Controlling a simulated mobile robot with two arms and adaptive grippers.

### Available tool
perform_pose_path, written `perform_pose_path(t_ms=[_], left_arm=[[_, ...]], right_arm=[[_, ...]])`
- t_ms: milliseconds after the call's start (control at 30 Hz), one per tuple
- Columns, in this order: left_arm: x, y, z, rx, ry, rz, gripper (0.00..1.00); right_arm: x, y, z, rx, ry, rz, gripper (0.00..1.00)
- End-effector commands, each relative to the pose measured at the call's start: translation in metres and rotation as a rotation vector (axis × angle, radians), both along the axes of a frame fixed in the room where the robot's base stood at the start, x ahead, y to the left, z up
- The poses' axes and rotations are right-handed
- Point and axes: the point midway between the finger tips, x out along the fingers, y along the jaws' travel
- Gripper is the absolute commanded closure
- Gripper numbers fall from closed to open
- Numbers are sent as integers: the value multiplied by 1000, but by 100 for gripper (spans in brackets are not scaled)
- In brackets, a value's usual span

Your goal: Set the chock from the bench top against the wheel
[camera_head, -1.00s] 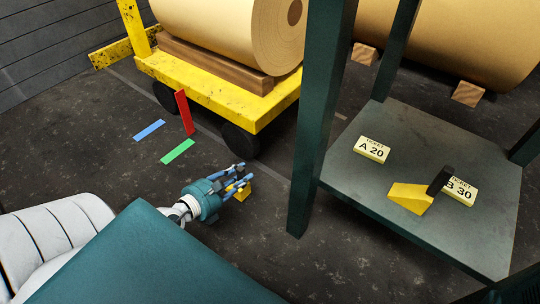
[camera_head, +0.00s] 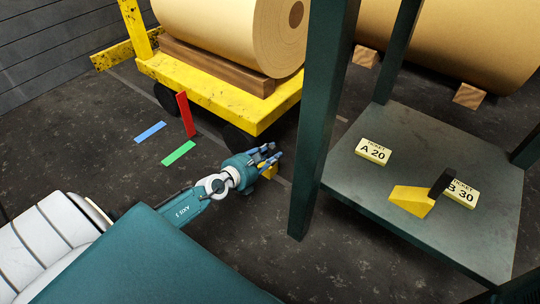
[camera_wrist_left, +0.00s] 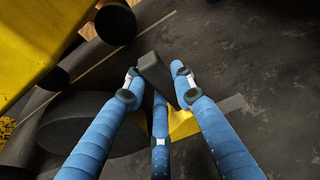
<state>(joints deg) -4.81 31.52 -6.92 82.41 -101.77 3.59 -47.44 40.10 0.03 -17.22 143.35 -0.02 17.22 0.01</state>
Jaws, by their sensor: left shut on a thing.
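My left gripper (camera_head: 272,153) is shut on a yellow chock (camera_head: 270,172) with a dark handle. In the left wrist view the handle (camera_wrist_left: 154,72) stands between the fingers, with the chock's yellow body (camera_wrist_left: 183,125) below it. The gripper hides much of the chock in the head view. The near black wheel (camera_head: 238,140) of the yellow cart (camera_head: 220,96) is just left of the gripper; it also shows in the left wrist view (camera_wrist_left: 90,125). I cannot tell whether the chock touches the wheel or the floor. My right gripper is not in view.
A second yellow chock (camera_head: 408,198) lies on the shelf (camera_head: 370,185) beside tickets A 20 (camera_head: 373,150) and B 30 (camera_head: 460,194). A green post (camera_head: 323,120) stands right of my gripper. Red (camera_head: 185,114), blue (camera_head: 149,131) and green (camera_head: 178,152) strips are left.

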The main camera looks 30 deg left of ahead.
Motion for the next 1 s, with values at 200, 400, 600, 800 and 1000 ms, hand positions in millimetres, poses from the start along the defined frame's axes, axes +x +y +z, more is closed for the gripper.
perform_pose_path(t_ms=[200, 400, 600, 800, 1000], left_arm=[[1, 1, 3, 0, -5, 2, 100], [0, 1, -1, -1, -2, 1, 65], [0, 1, -1, -1, -1, 1, 56], [0, 1, 3, -1, -2, 1, 56], [-30, 3, 12, 2, 3, -1, 56]], right_arm=[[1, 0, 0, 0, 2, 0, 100], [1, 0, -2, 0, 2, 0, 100], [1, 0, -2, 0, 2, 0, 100], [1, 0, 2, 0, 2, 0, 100], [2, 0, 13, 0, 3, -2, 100]])
